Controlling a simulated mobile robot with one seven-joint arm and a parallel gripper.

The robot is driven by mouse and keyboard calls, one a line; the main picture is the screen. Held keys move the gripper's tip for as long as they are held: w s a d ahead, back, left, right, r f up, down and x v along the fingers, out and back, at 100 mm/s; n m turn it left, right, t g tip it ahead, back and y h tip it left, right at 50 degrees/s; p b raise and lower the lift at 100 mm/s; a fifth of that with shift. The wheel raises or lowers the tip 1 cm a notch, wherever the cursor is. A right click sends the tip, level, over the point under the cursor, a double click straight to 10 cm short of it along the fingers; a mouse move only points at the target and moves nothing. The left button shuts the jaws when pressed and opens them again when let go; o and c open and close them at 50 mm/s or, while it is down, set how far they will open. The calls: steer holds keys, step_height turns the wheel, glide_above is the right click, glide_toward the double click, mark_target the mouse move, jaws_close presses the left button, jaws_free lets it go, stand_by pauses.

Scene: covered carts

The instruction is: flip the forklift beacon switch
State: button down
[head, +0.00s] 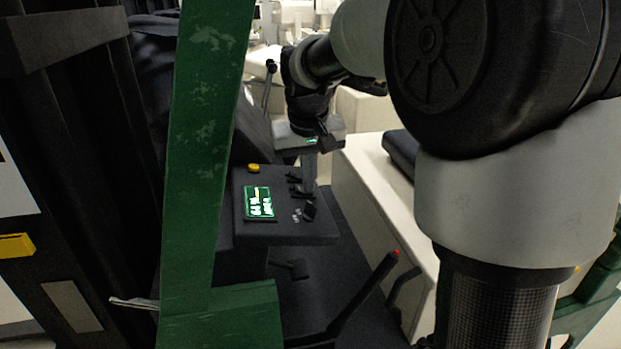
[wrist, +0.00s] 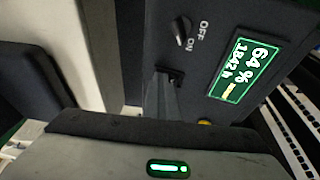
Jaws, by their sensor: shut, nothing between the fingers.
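A dark forklift console (head: 285,228) carries a row of small black switches (head: 294,177) right of its lit screen. No label that I can read names the beacon switch. My gripper (head: 309,186) points down at this row, its fingers together and empty. In the wrist view the fingertips of my gripper (wrist: 164,84) are right at a small black switch (wrist: 176,74), which they partly hide. I cannot tell whether they touch it or which way it is set. A black rotary knob (wrist: 181,31) marked OFF and ON sits beyond it.
The lit green screen (wrist: 243,73) reads 64 %. A yellow button (head: 253,168) sits at the console's far left corner. A green post (head: 205,130) stands in front at left. A lever with a red tip (head: 372,283) rises below the console.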

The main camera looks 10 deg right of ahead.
steer(key=shift+s+a+f, duration=0.2)
steer(key=shift+a+f, duration=0.15)
steer(key=shift+a, duration=0.4)
steer(key=shift+r, duration=0.1)
steer(key=r+p, duration=0.3)
steer(key=r, duration=0.1)
steer(key=shift+w, duration=0.2)
steer(key=d+v, duration=0.2)
steer(key=v, duration=0.8)
steer(key=shift+r+p, duration=0.3)
steer(key=shift+w+a+r+b, duration=0.2)
steer(key=shift+w+a+b, duration=0.1)
steer(key=shift+a+b, duration=0.25)
